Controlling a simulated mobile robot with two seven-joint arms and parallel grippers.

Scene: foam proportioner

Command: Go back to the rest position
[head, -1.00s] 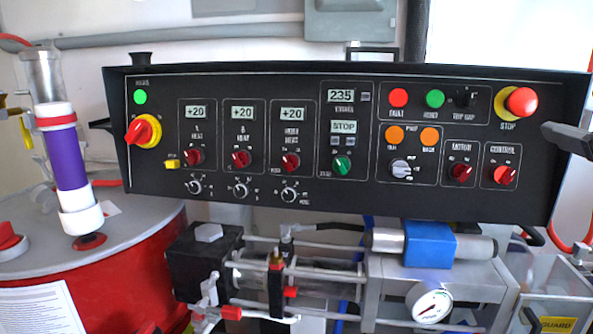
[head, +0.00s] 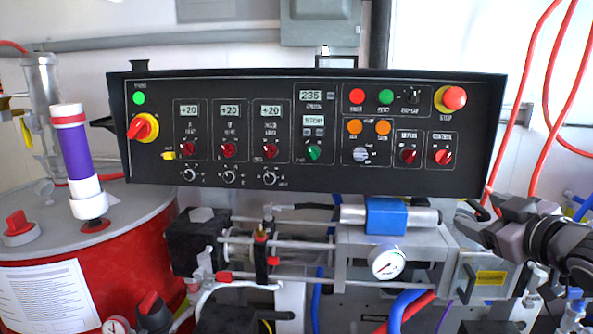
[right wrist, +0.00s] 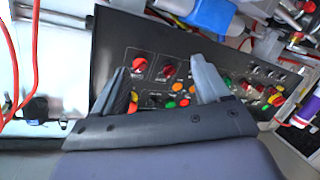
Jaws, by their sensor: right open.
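My right gripper (head: 468,217) is at the lower right of the head view, in front of the machine and below the right end of the black control panel (head: 300,182). It is open with nothing between its fingers. In the right wrist view its two fingers (right wrist: 162,85) stand apart, with the panel's knobs and buttons behind them at a distance. The panel carries red knobs, a green lamp, small displays and a red stop button (head: 454,98). My left gripper is not in view.
A red drum (head: 120,262) with a purple and white cylinder (head: 74,153) stands at the left. Below the panel are a blue block (head: 387,215) and a pressure gauge (head: 387,262). Red hoses (head: 521,95) hang at the right, near my right arm.

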